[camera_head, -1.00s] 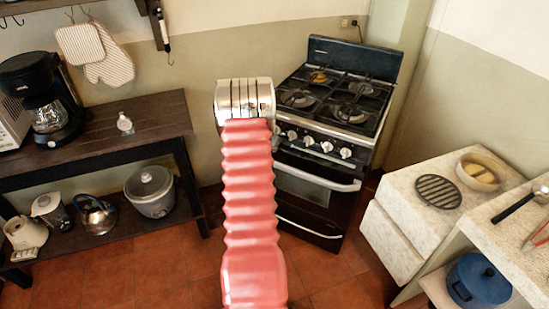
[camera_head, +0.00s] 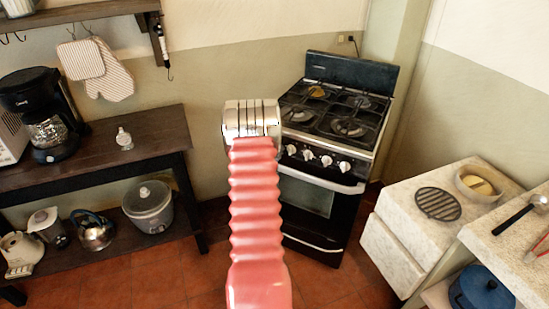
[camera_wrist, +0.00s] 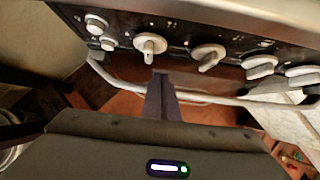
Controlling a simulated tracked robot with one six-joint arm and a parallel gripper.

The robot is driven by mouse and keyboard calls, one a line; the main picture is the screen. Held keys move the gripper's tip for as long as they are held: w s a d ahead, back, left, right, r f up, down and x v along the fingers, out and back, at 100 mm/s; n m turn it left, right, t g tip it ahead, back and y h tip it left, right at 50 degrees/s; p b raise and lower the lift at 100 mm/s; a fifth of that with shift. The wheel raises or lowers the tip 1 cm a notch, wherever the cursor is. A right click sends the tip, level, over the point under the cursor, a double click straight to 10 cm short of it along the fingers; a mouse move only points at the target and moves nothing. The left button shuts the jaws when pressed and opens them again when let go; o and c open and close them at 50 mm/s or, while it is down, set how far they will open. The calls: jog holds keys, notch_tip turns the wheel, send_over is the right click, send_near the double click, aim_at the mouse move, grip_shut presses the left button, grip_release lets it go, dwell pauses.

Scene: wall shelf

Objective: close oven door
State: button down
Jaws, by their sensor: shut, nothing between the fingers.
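The black stove (camera_head: 338,110) stands against the back wall, with white knobs on its front panel. Its oven door (camera_head: 305,197) has a dark glass window and a pale bar handle (camera_head: 340,186) close below the knobs. The door looks nearly upright; I cannot tell whether a small gap is left at its top. In the wrist view the handle (camera_wrist: 130,84) runs below the knobs. My gripper (camera_wrist: 160,76) is shut and empty, its tips by the handle; contact is unclear. In the head view my wrist hides the fingers and the door's left part.
A stone counter (camera_head: 400,205) with a round grill and a bowl stands to the right, with a blue pot (camera_head: 482,288) below. A dark wooden table (camera_head: 95,165) with a coffee maker stands to the left. Tiled floor lies open in front of the stove.

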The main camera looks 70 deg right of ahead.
notch_tip(320, 180, up, 9)
jog(key=shift+a+r, duration=0.2)
dwell(0.8)
dwell(0.7)
